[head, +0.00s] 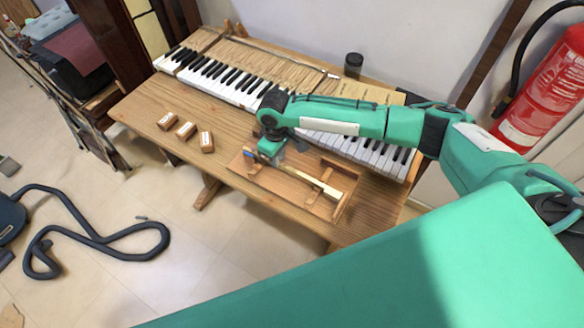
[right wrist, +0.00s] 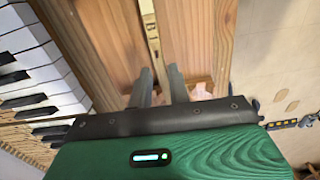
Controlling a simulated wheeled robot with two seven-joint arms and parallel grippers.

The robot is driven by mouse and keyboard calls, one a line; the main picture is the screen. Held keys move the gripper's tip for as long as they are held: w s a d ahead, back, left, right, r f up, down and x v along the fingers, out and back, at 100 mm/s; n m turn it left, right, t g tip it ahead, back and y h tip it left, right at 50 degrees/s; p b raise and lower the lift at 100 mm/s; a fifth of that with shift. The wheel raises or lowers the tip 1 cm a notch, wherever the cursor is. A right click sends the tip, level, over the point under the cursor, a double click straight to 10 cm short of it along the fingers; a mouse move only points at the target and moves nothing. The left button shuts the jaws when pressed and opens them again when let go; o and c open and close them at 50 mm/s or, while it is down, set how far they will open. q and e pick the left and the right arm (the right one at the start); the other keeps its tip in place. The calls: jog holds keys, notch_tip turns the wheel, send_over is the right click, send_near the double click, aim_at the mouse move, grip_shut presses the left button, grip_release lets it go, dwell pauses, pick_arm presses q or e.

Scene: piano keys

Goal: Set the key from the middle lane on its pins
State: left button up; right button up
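A slim wooden key (head: 304,175) with a pale end lies lengthwise over a shallow wooden tray (head: 318,207) at the front of the table. I cannot tell whether it is lifted clear of the tray. My right gripper (head: 255,158) is at its left end, pointing down. In the right wrist view the key (right wrist: 151,30) runs into the narrow gap between the fingertips (right wrist: 160,76), which look shut on it. The keyboard (head: 222,80) stands behind; my right arm hides part of it, and I cannot make out its pins. My left gripper is not in view.
Several small wooden blocks (head: 186,130) stand on the table (head: 150,98) left of the tray. A black cup (head: 353,65) is behind the keyboard. A red fire extinguisher (head: 545,90) is at the right.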

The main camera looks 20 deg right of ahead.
jog(key=shift+f, duration=0.5)
grip_shut()
